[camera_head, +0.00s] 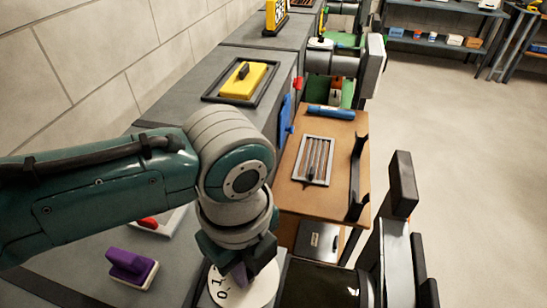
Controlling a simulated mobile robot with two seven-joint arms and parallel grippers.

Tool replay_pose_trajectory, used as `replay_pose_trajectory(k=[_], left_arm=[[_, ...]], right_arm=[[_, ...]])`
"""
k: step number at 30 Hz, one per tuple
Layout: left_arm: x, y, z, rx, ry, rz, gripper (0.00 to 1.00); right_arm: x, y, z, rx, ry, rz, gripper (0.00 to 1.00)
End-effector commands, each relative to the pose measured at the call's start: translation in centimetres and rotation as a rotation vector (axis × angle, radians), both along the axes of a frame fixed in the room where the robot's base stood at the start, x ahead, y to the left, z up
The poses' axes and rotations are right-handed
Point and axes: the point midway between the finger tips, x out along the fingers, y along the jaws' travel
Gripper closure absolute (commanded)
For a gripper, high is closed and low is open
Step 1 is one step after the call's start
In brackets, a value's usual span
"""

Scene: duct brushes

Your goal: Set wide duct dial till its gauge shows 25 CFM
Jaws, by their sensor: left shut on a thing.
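My left gripper (238,262) reaches down from the left arm at the lower middle of the head view. It is shut on a small dark purple knob, mostly hidden by the fingers. The knob sits over a round white dial face (262,287) with black figures. Only part of the face shows, with "0" and "1" near its left edge. The pointer and the gauge reading cannot be made out, and I cannot tell which duct this dial belongs to.
A purple block on a pale base (130,266) lies left of the dial. A yellow block in a dark frame (243,81) is farther back. A wooden table (340,140) holds a slotted tray (314,160) and a blue cylinder (331,112). The floor at right is open.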

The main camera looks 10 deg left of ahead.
Motion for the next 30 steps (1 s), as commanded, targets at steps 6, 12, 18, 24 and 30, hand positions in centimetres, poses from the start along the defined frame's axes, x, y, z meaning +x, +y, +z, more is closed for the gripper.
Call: replay_pose_trajectory(k=[6, 12, 18, 24, 30], left_arm=[[0.0, 0.0, 0.0, 0.000, 0.000, -0.001, 0.67], [0.0, 0.0, 0.0, 0.000, 0.000, -0.001, 0.55], [0.0, 0.0, 0.3, -0.001, -0.001, -0.002, 0.55], [0.1, 0.0, 3.4, -0.002, -0.003, -0.002, 0.55], [0.1, 0.0, 7.4, -0.002, -0.005, -0.003, 0.55]], right_arm=[[0.0, 0.1, 0.0, 0.003, 0.000, -0.002, 1.00], [0.0, 0.1, 0.0, 0.005, 0.000, -0.003, 1.00], [0.0, 0.1, 0.1, 0.005, 0.001, -0.003, 1.00], [0.0, 0.1, 0.9, 0.005, 0.001, -0.003, 1.00], [0.0, 0.1, 1.3, 0.004, 0.001, -0.003, 1.00]])
